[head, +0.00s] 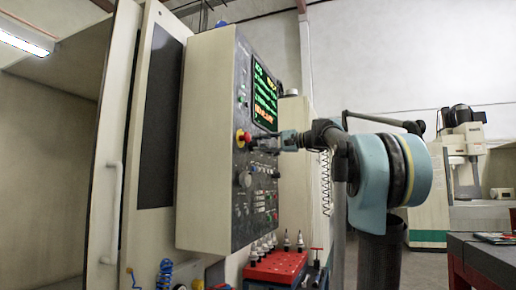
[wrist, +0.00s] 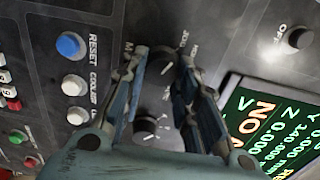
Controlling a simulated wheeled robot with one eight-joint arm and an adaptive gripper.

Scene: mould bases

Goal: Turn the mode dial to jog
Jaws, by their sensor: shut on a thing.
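The mode dial (wrist: 162,70) is a dark round knob with a white pointer line, between my fingertips in the wrist view. Printed lettering, partly hidden by the fingers, runs around it, so I cannot read which mode it points to. My gripper (wrist: 162,58) is shut on the dial, one finger on each side. In the head view my gripper (head: 281,142) reaches in from the right against the control panel (head: 214,110), just below the screen. The dial itself is hidden there behind the gripper.
A second dark knob (wrist: 148,126) sits close to the fingers. The blue reset button (wrist: 68,44) and white buttons lie left; the lit screen (wrist: 268,125) lies right. A red emergency stop (head: 242,138) is near my gripper. A red tool rack (head: 275,268) stands below.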

